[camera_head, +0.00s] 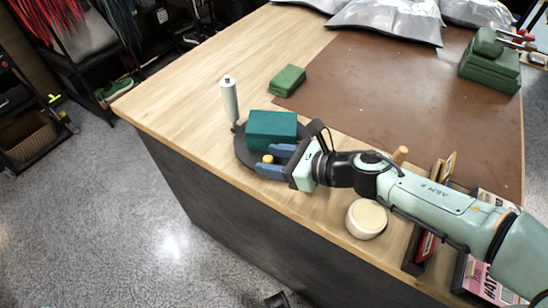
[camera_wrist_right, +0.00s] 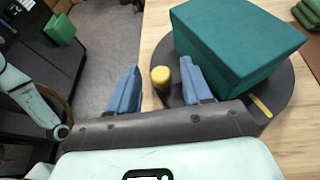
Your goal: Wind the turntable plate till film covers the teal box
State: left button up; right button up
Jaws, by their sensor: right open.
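The dark round turntable plate (camera_head: 244,156) lies near the table's left corner, and it also shows in the wrist view (camera_wrist_right: 283,88). The teal box (camera_head: 272,127) sits on it; its visible faces are bare teal in the wrist view (camera_wrist_right: 235,45), with no film seen on them. A pale upright roll (camera_head: 229,100) stands just beyond the plate. My right gripper (camera_head: 264,160) is open at the plate's near edge. A yellow-topped peg (camera_wrist_right: 160,78) stands between its blue fingers, apart from the left finger and close to the right one. My left gripper is not seen.
A cream round tub (camera_head: 366,219) and dark trays (camera_head: 422,245) line the near edge, by my right arm. A small green block (camera_head: 288,80) lies behind the teal box. A brown mat (camera_head: 390,90) covers the table's middle; bare wood lies left of it.

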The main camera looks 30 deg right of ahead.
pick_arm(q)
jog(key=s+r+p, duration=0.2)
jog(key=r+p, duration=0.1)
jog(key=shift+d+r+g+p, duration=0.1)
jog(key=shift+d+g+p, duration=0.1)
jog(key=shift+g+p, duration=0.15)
pick_arm(e)
jog(key=v, duration=1.3)
jog(key=shift+s, duration=0.2)
jog(key=shift+d, duration=0.1)
jog(key=shift+c, duration=0.3)
